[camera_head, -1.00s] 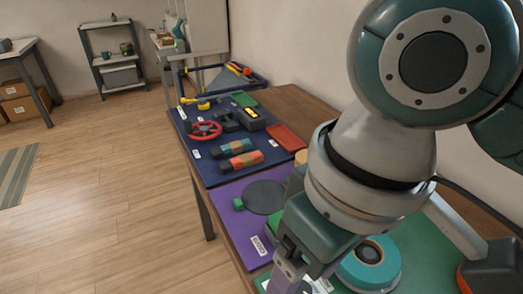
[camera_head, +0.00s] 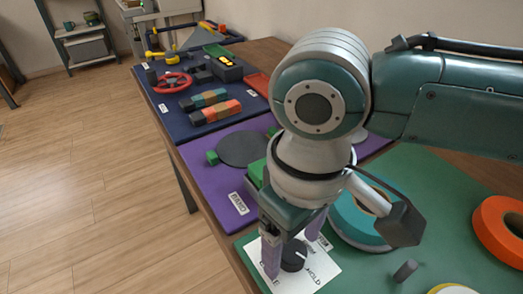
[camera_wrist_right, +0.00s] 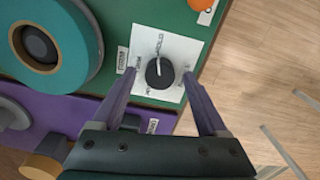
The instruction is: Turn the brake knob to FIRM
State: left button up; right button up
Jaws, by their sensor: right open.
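The brake knob (camera_head: 294,256) is a dark round knob on a white card (camera_head: 322,262) at the near edge of the green mat. Its white pointer line lies toward the word HOLD, which is readable on the card; other words are small or partly covered. My right gripper (camera_head: 294,248) is open, pointing down, with its purple fingers on either side of the knob. In the right wrist view, the knob (camera_wrist_right: 160,73) sits between the open fingers (camera_wrist_right: 159,72), with gaps on both sides. My left gripper is not in view.
A teal spool (camera_head: 352,215) stands close beside my right gripper, and an orange ring (camera_head: 497,228) lies further right. A small grey peg (camera_head: 405,271) stands on the green mat (camera_head: 450,200). The purple mat (camera_head: 200,182) and navy mat (camera_head: 172,118) lie beyond. Floor is at left.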

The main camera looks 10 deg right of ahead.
jog(key=shift+f, duration=0.25)
jog(key=shift+c, duration=0.2)
grip_shut()
dwell(0.3)
